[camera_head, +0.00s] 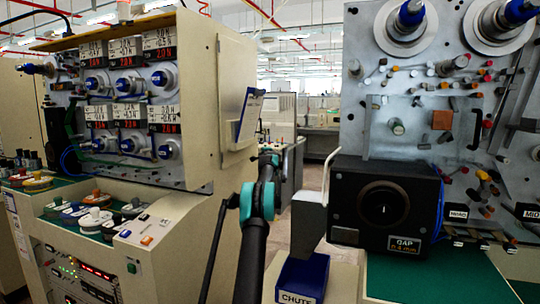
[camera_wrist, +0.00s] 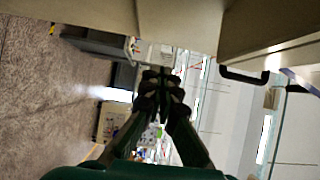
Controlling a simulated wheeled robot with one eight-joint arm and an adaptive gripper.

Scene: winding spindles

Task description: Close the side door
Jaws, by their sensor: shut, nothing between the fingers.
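The side door (camera_head: 234,75) is a pale panel on the right side of the left winding machine (camera_head: 190,60). It seems to stand slightly out from the side wall; how far open it is I cannot tell. A sheet or clipboard (camera_head: 248,114) hangs at its face. In the wrist view a beige panel (camera_wrist: 265,25) with a dark handle (camera_wrist: 243,76) lies at upper right, apparently this door. My gripper (camera_wrist: 160,82) is shut and empty, left of the handle and apart from it. In the head view my arm rises in the middle, below the door; my fingertips are not clear there.
At right stands a second machine with a black gauge box (camera_head: 385,208) and a blue chute block (camera_head: 302,277). The left machine's green shelf (camera_head: 75,207) holds several spools. Grey floor (camera_wrist: 50,90) shows clear at left in the wrist view.

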